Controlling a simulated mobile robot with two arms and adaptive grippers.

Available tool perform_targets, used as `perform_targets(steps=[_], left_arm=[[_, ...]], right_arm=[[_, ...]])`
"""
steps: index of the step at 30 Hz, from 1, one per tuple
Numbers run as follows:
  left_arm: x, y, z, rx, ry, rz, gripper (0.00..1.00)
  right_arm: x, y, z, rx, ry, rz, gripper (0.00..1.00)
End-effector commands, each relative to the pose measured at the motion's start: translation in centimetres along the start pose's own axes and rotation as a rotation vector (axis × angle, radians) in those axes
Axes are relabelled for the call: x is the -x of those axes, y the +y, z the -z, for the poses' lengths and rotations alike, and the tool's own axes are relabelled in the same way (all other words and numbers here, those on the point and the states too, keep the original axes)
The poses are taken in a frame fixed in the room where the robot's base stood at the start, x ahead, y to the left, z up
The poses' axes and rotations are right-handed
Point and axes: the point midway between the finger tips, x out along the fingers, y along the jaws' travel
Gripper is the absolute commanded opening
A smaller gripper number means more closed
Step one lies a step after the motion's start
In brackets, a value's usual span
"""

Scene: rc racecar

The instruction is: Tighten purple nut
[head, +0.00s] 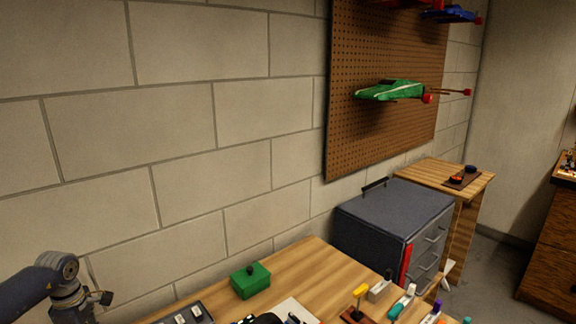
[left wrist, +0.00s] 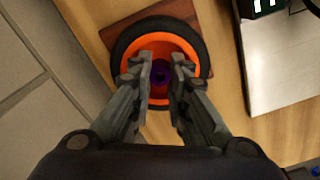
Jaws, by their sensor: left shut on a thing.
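The purple nut (left wrist: 160,74) is at the wheel's centre, partly hidden between the fingers. My left gripper (left wrist: 162,68) is over the wheel, its two fingers shut on the nut from either side. The wheel's lower part is hidden by my gripper. My right gripper is in neither view.
A brown wooden block (left wrist: 118,37) lies under the wheel. A light grey panel (left wrist: 285,75) is to its right. The wooden table (head: 300,262) also holds a green box (head: 250,281) and several coloured-handled tools at right. A grey drawer cabinet (head: 395,215) stands behind.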

Motion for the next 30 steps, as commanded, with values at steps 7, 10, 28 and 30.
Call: perform_targets(steps=[7, 10, 28, 30], left_arm=[[-0.3, -0.1, 0.0, -0.173, 0.0, 0.005, 0.0], [-0.4, -0.1, 0.0, -0.255, 0.0, 0.005, 0.0], [-0.2, -0.1, 0.0, -0.453, 0.0, 0.005, 0.39], [-0.2, -0.1, 0.0, -0.452, 0.0, 0.004, 0.39]], right_arm=[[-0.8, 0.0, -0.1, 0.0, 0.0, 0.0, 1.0], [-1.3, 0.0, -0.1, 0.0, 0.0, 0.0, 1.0], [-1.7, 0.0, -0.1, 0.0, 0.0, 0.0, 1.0], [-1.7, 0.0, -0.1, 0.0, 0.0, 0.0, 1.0]])
